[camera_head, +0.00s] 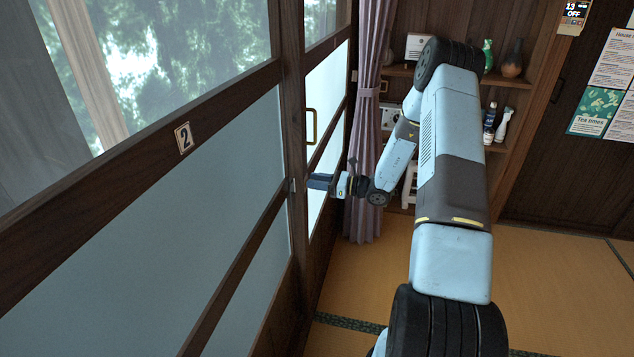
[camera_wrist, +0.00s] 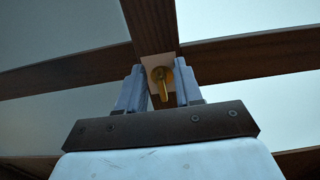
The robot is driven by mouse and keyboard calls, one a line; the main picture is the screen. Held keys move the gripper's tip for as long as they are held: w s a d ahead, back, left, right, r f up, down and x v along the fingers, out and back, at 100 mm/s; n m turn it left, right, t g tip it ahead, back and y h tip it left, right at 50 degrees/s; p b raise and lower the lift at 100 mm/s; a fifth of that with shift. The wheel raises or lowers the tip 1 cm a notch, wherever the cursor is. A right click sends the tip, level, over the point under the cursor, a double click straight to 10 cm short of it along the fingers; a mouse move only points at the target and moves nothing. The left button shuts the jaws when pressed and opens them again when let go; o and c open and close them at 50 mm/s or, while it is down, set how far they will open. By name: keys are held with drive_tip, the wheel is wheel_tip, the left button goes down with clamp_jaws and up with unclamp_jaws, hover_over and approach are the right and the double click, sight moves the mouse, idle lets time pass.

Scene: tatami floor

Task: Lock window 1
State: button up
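A brass lock lever (camera_wrist: 166,84) sits on a small pale plate (camera_wrist: 155,65) where the dark wooden window bars cross, seen in the wrist view. My gripper (camera_wrist: 161,90) is open, with one finger on each side of the lever. A gap shows beside the lever, and I cannot tell whether either finger touches it. In the head view my gripper (camera_head: 312,183) points left at the window frame. A small pale piece, likely the lock plate (camera_head: 292,185), shows on the post there. A number 1 label is not visible.
A brass handle (camera_head: 311,127) is on the farther frame. A purple curtain (camera_head: 369,120) hangs close behind my arm. Shelves (camera_head: 505,82) with vases and bottles stand at the back. Tatami floor (camera_head: 540,285) is open at right.

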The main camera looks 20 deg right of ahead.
clamp_jaws()
idle(0.3)
drive_tip(key=shift+n, duration=0.3)
drive_tip(key=n, duration=0.3)
drive_tip(key=shift+s+a+f+n, duration=0.1)
drive_tip(key=shift+s+n, duration=0.2)
drive_tip(key=n, duration=0.4)
drive_tip(key=shift+s+a+f+n, duration=0.15)
drive_tip(key=shift+s+f+n, duration=0.05)
drive_tip(key=shift+s+n, duration=0.1)
drive_tip(key=n, duration=0.4)
drive_tip(key=shift+s+a+f, duration=0.15)
drive_tip(key=shift+s+f, duration=0.05)
drive_tip(key=shift+f, duration=0.1)
drive_tip(key=shift+s+f+n, duration=0.1)
drive_tip(key=shift+f+n, duration=0.15)
drive_tip(key=shift+n, duration=1)
drive_tip(key=shift+f+n, duration=0.2)
drive_tip(key=shift+n, duration=1.05)
